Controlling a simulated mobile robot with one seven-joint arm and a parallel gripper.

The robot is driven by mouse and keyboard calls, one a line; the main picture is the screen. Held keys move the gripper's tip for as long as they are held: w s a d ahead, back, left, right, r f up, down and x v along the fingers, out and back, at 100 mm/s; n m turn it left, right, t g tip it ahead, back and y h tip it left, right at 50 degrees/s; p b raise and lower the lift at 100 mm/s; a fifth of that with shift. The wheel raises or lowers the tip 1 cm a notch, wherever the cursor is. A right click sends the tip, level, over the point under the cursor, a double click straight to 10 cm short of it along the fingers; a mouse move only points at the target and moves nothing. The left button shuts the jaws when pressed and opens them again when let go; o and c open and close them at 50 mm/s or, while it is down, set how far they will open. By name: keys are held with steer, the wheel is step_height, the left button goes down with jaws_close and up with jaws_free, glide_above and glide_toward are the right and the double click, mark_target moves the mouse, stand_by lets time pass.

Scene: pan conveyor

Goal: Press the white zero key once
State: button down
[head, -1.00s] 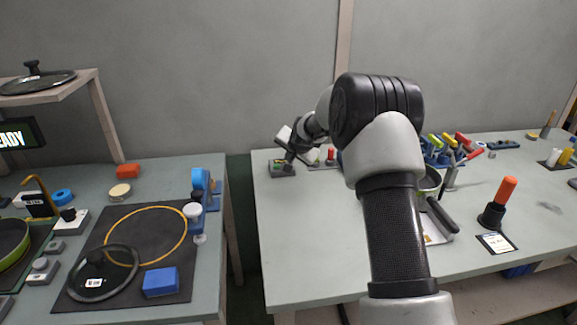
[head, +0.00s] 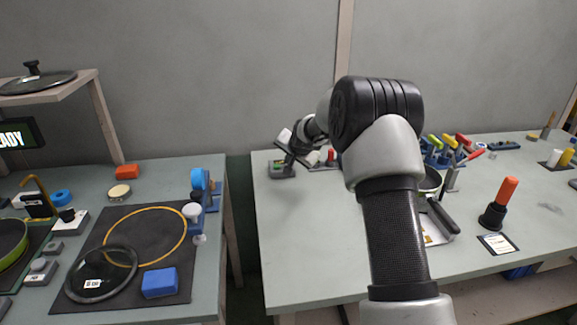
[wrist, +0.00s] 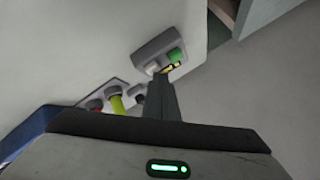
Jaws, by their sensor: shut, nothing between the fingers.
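A small grey box (wrist: 148,46) with keys stands near the left back corner of the right table; it also shows in the head view (head: 281,172). In the wrist view a white key (wrist: 153,67) and a larger green key (wrist: 177,56) sit side by side on it, with a yellow and black mark by them. My gripper (wrist: 162,77) is shut and empty, its fingertips close to the white key. I cannot tell whether they touch it. In the head view my gripper (head: 290,158) is over the box, small and partly hidden by my wrist.
Red and yellow-green knobs (wrist: 116,101) stand beside the box in the wrist view. The left table holds a lid and a blue block (head: 160,282).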

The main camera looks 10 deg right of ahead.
steer(key=shift+f, duration=0.1)
stand_by(0.3)
steer(key=shift+r+p, duration=0.4)
steer(key=shift+r, duration=0.45)
steer(key=shift+r, duration=0.15)
step_height(320, 180, up, 5)
steer(key=p, duration=0.2)
steer(key=shift+p, duration=0.3)
